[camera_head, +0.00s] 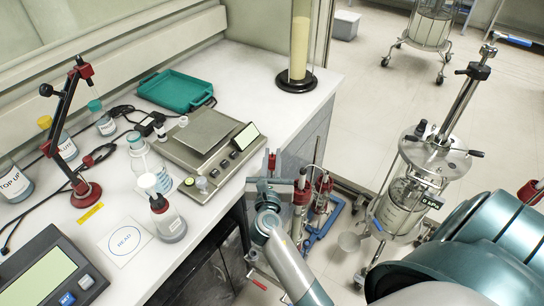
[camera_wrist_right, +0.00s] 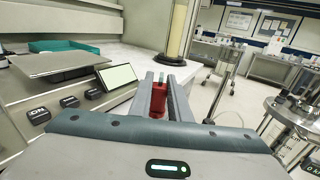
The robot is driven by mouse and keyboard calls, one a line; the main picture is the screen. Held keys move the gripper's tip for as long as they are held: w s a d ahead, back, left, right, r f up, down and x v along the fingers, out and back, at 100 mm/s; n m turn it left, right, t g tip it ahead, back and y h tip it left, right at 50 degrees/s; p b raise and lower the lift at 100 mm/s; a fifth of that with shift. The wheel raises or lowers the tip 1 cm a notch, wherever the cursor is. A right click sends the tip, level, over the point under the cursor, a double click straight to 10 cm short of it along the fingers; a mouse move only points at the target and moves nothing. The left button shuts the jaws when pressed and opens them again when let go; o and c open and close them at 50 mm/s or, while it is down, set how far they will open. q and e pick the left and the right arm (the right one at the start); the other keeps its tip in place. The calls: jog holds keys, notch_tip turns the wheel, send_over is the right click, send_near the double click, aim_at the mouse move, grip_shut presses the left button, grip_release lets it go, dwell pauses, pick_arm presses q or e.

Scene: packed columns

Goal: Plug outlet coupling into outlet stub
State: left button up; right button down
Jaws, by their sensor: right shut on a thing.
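My right gripper (camera_head: 272,157) is beside the front edge of the bench, past the scale, with its fingers pointing away. In the right wrist view it (camera_wrist_right: 161,78) is shut on a small red piece (camera_wrist_right: 158,103), which looks like the outlet coupling. A pale tip shows above the red piece between the fingers. A glass column (camera_head: 403,208) on a wheeled stand, with a "0 kPa" readout, stands at the right, apart from the gripper. I cannot make out the outlet stub. My left gripper is not in view.
A scale (camera_head: 208,140), a teal tray (camera_head: 176,91), bottles and a red clamp stand (camera_head: 86,190) occupy the bench. A tall column (camera_head: 299,50) stands at its far end. Red-capped fittings on a blue frame (camera_head: 322,229) stand on the floor beside the gripper.

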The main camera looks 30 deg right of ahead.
aim_at(272, 172)
dwell(0.3)
jog(key=shift+f+b, duration=2.1)
jog(key=shift+f, duration=0.7)
jog(key=shift+f, duration=0.1)
jog(key=shift+p, duration=0.45)
jog(key=shift+s+f+b, duration=0.1)
jog(key=shift+f+b, duration=1.3)
jog(key=shift+f, duration=0.35)
dwell(0.5)
jog(key=c, duration=1.6)
grip_release()
jog(key=shift+o, duration=0.2)
